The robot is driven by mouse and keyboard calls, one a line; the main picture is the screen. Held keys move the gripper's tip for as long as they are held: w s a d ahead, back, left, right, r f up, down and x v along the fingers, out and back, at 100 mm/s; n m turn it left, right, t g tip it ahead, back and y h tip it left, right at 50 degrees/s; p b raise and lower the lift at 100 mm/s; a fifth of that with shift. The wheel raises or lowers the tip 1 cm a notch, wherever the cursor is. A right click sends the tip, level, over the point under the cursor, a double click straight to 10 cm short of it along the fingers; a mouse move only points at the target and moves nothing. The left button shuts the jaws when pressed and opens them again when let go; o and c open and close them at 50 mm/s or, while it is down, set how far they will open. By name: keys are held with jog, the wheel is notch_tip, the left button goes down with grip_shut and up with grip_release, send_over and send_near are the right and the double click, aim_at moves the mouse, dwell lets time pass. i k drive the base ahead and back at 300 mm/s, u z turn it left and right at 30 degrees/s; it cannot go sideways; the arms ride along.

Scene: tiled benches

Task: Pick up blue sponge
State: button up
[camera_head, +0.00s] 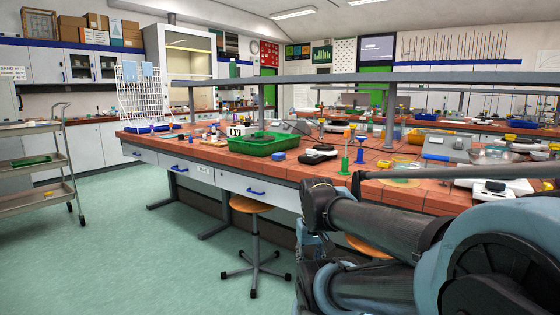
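A small blue block (277,156) lies on the red tiled bench just in front of the green tray; it may be the blue sponge, but it is too small to be sure. My dark and light-blue arm is folded in the lower right foreground, in front of the bench. Light-blue parts hang at its near end by the bench edge; I cannot make out my gripper's fingers or anything held there.
The bench (342,170) also bears a green tray (262,147), a black-and-white device (318,154) and green and blue stands. A round stool (250,206) stands below its front. A trolley (40,160) is at left. The green floor between is clear.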

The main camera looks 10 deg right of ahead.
aim_at(279, 156)
jog(key=z, duration=0.05)
jog(key=i, duration=1)
jog(key=u, duration=0.05)
